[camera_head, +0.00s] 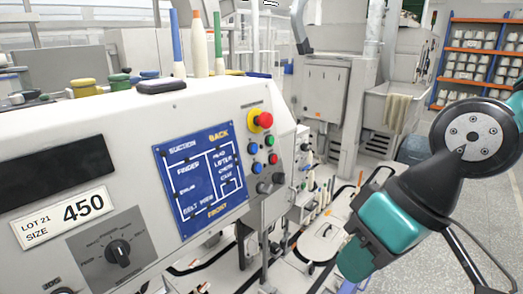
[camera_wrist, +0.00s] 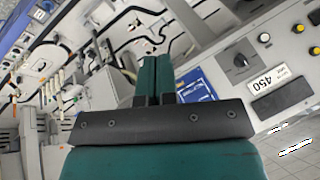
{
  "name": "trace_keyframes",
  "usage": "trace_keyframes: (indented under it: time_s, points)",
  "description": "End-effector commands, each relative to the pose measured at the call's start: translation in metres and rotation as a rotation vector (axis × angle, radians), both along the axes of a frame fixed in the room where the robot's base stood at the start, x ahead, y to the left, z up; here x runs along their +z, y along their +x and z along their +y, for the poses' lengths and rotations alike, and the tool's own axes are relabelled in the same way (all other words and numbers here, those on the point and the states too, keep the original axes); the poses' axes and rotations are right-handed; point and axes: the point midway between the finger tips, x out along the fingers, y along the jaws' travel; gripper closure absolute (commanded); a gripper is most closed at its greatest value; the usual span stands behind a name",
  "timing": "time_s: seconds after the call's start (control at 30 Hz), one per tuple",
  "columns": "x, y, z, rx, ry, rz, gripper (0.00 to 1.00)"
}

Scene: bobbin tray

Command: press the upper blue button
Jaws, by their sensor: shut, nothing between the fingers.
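The upper blue button (camera_head: 254,148) is a small round button on the right end of the machine's sloped front panel. It sits left of a green button (camera_head: 270,141) and below a red emergency knob on a yellow base (camera_head: 261,121). A second blue button (camera_head: 255,168) lies just below it, with a red button (camera_head: 273,159) to the right. My gripper (camera_head: 355,260) is to the right of and lower than the buttons, clear of the panel. In the wrist view its teal fingers (camera_wrist: 154,78) are together and empty. I cannot make out the buttons there.
A blue diagram plate (camera_head: 198,178) and a rotary switch (camera_head: 118,253) are on the same panel. Bobbins (camera_head: 198,45) and a dark flat object (camera_head: 162,86) stand on top of the machine. Open floor (camera_head: 420,260) lies to the right, with shelves (camera_head: 480,55) behind.

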Motion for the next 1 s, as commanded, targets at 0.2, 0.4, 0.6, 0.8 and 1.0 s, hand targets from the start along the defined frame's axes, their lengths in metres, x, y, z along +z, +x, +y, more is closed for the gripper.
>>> trace_keyframes:
  time_s: [0.2, 0.4, 0.6, 0.8, 1.0]
  points:
    - [0.007, 0.097, 0.025, -0.443, 0.400, 0.010, 1.00]
    - [0.027, 0.176, 0.012, -0.813, 0.791, 0.062, 1.00]
    - [0.038, 0.210, -0.007, -0.979, 0.990, 0.096, 1.00]
    - [0.040, 0.212, -0.009, -0.993, 1.012, 0.099, 1.00]
    - [0.040, 0.213, -0.007, -0.992, 1.009, 0.100, 1.00]
